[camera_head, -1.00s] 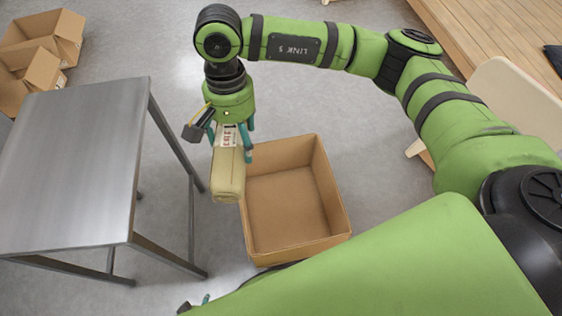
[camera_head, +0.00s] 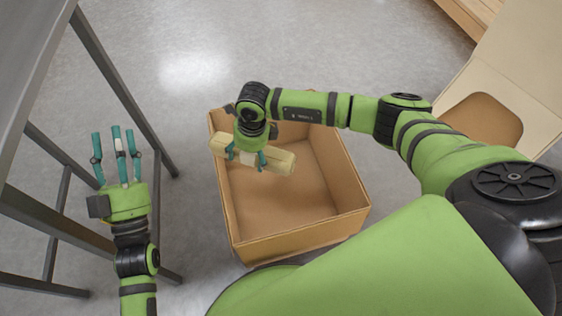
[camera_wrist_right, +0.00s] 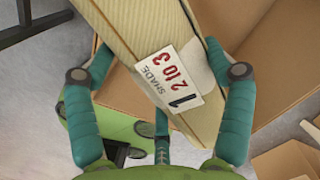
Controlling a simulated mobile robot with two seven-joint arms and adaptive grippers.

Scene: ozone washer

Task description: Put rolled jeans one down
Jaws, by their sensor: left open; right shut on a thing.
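The rolled jeans (camera_head: 280,161) are a pale yellow-beige roll. My right gripper (camera_head: 246,158) is shut on them and holds them over the far left part of an open cardboard box (camera_head: 347,170). The roll lies crosswise, its left end over the box's left wall. My left gripper (camera_head: 117,150) is open and empty, left of the box, fingers pointing away.
A grey metal table (camera_head: 22,50) with thin legs stands at the left, close to my left gripper. A pale board-like piece (camera_head: 510,75) is at the upper right. The box floor in view looks empty. Grey floor is clear behind the box.

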